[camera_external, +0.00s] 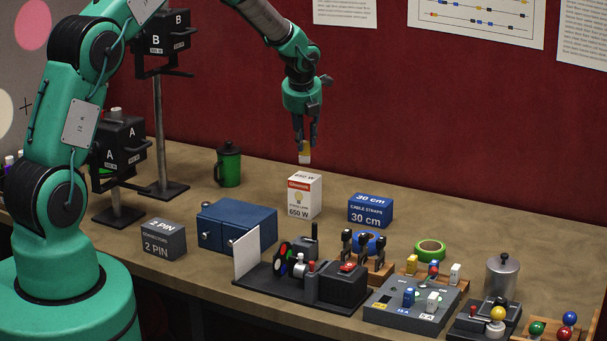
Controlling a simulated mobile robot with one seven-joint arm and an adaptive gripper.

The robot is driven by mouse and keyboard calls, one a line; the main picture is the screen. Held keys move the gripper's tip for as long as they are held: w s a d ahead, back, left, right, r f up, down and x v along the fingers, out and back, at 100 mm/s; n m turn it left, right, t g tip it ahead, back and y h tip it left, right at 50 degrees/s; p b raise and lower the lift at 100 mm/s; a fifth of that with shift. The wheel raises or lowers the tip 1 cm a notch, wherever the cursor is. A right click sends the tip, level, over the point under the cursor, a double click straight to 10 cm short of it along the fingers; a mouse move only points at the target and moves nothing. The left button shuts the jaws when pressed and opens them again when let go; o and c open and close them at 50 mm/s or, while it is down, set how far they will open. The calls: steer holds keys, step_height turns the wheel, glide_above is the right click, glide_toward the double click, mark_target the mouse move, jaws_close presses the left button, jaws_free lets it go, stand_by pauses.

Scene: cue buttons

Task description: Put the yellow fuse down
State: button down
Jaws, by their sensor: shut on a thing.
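My gripper (305,143) points down above the back of the table and is shut on a small block, the yellow fuse (304,157). The fuse looks yellow with a pale lower part, and its upper part is between the fingers. It appears in the air, above and behind the white and red 650 W box (305,197). Another yellow piece (411,264) stands in a wooden rack at the right. A grey fuse panel (383,312) in front of it carries a blue piece (408,297) and a white piece (432,302).
A blue cable-straps box (370,210), green tape (430,250) and a metal canister (502,276) stand to the right. Bare table (480,225) lies at the back right.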

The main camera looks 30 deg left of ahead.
mark_target(305, 151)
steer(key=shift+f, duration=1.75)
steer(key=c, duration=1.5)
jaws_free()
steer(key=v, duration=1.2)
steer(key=shift+s, duration=0.1)
